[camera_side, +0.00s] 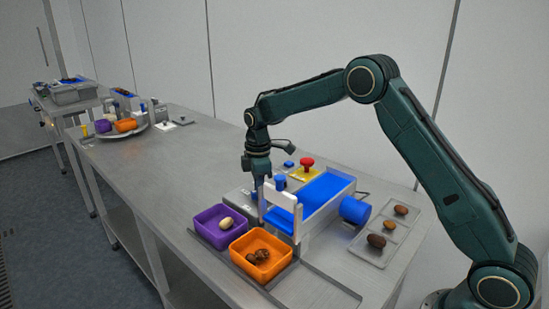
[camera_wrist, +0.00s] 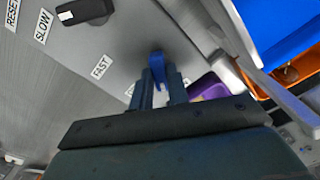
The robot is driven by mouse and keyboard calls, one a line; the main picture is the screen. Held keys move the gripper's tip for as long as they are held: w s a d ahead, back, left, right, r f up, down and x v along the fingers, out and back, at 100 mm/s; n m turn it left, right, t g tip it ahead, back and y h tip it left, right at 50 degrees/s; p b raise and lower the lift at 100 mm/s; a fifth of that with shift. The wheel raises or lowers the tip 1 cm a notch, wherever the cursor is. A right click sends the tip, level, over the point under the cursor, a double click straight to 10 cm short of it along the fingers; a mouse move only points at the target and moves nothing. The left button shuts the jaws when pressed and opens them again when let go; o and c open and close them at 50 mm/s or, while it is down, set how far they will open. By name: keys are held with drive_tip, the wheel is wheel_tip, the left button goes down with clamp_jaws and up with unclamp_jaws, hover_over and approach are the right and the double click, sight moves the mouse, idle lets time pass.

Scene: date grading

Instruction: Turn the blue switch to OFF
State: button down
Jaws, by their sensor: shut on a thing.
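The blue switch (camera_wrist: 157,62) shows in the wrist view between the two fingertips of my gripper (camera_wrist: 159,82). My gripper is shut on it. Its visible blue end points toward the top of the picture. On the grey panel, a FAST label (camera_wrist: 102,66) is to the left of the switch. Another label beside my fingers is mostly hidden, so I cannot read it. In the side view my gripper (camera_side: 259,190) points down at the left end of the machine with the blue belt (camera_side: 325,189); the switch cannot be made out there.
A dark knob (camera_wrist: 85,11) stands near the SLOW label (camera_wrist: 43,26). A white upright gate (camera_side: 281,200) is close to the right of my gripper. Purple (camera_side: 202,232) and orange (camera_side: 240,268) bins with dates stand in front. A red button (camera_side: 307,163) is behind.

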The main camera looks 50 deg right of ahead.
drive_tip(key=m, duration=0.5)
drive_tip(key=shift+r+m, duration=0.1)
drive_tip(key=shift+m, duration=0.2)
drive_tip(key=m, duration=0.5)
drive_tip(key=shift+m, duration=0.4)
drive_tip(key=c, duration=1.4)
unclamp_jaws()
drive_tip(key=shift+o, duration=0.2)
